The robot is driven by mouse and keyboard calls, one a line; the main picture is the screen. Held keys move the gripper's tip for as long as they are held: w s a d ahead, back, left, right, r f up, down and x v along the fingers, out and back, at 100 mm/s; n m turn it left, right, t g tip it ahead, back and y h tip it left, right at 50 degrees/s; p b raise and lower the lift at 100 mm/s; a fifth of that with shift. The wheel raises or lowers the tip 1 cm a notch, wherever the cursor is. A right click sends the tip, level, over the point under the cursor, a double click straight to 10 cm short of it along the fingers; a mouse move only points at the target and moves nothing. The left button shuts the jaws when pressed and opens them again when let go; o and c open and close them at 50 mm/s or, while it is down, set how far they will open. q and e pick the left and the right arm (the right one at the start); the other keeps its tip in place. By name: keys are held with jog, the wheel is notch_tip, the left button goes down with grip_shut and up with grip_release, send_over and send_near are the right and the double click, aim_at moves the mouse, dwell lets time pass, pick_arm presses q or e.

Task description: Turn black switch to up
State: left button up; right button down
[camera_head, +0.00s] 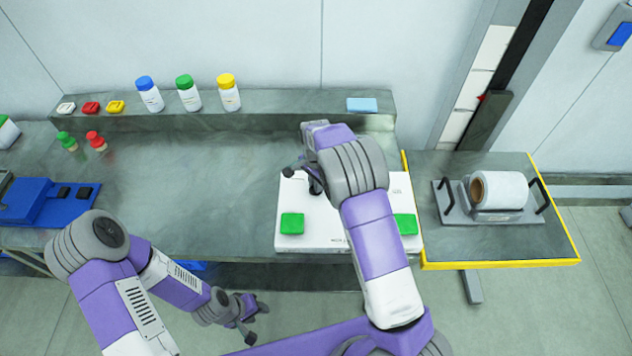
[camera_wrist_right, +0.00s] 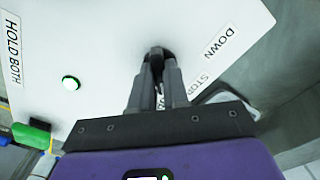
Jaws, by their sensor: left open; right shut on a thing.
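The black switch (camera_wrist_right: 156,50) stands on a white control panel (camera_wrist_right: 100,35), beside a "DOWN" label and a partly hidden "STOP" label. My right gripper (camera_wrist_right: 157,66) is shut on the switch, and its fingers hide much of it. Whether the switch points up or down I cannot tell. In the head view my right arm reaches over the panel (camera_head: 330,236) and covers its middle. My left gripper (camera_head: 256,319) is open and empty, low in front of the bench.
Green pads (camera_head: 292,223) sit at the panel's two front corners. A lit green button (camera_wrist_right: 70,83) is on the panel. A white roll (camera_head: 503,190) lies on a yellow-edged side table at right. Bottles (camera_head: 188,93) stand on the back shelf.

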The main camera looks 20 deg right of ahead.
jog(key=c, duration=1.1)
grip_release()
jog(key=shift+r, duration=0.15)
notch_tip(320, 180, up, 7)
jog(key=shift+r+p, duration=0.2)
jog(key=shift+p, duration=0.1)
